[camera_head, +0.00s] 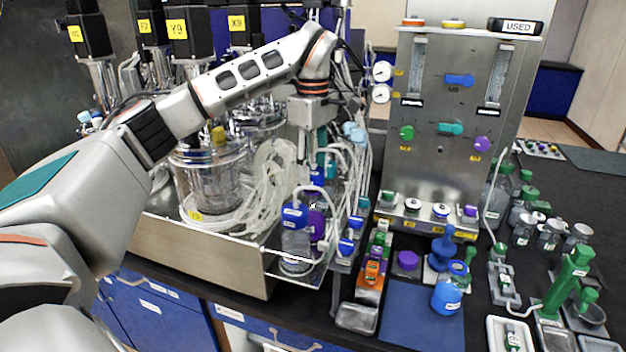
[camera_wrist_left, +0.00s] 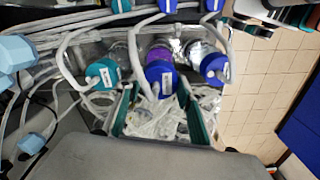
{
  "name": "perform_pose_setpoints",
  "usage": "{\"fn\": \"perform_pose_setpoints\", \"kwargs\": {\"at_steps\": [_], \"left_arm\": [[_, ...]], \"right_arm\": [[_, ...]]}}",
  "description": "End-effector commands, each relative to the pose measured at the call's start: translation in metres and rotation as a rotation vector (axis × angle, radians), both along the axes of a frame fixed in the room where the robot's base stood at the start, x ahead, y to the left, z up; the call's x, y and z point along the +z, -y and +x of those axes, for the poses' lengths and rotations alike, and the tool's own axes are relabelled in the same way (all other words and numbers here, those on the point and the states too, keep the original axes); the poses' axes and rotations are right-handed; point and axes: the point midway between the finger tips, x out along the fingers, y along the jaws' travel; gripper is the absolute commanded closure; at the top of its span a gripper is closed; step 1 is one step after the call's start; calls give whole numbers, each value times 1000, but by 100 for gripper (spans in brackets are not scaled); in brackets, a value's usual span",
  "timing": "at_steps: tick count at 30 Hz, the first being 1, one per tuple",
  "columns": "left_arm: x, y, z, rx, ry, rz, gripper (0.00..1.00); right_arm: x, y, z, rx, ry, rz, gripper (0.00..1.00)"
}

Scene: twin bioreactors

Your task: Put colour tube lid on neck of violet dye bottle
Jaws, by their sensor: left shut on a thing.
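My left gripper (camera_head: 319,163) points down among the tubing and bottles beside the reactors. My right gripper is not in view.
A clear bottle with a blue lid (camera_head: 296,232) stands in front of the violet one. Loose white tubes (camera_head: 265,185) hang close by. A steel gas panel (camera_head: 450,150) stands to the right. The blue mat (camera_head: 420,318) has bare room; an open blue bottle (camera_head: 447,296) stands on it.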

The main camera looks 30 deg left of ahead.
Motion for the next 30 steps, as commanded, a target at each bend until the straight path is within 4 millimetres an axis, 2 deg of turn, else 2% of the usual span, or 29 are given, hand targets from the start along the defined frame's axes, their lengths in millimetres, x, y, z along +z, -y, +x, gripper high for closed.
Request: {"fn": "perform_pose_setpoints", "kwargs": {"at_steps": [3,6,20,21,23,30], "left_arm": [[-18,0,-1,-1,-5,0,80],[-27,0,-1,-1,-3,0,80],[-34,0,0,-1,-1,1,80],[-35,0,0,-1,-1,1,61],[-34,0,0,-1,-1,1,46],[-34,0,0,-1,-1,1,46]], "right_arm": [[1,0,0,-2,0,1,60],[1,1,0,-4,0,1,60],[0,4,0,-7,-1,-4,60],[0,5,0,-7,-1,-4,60],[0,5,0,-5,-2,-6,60],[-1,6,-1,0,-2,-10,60]]}}
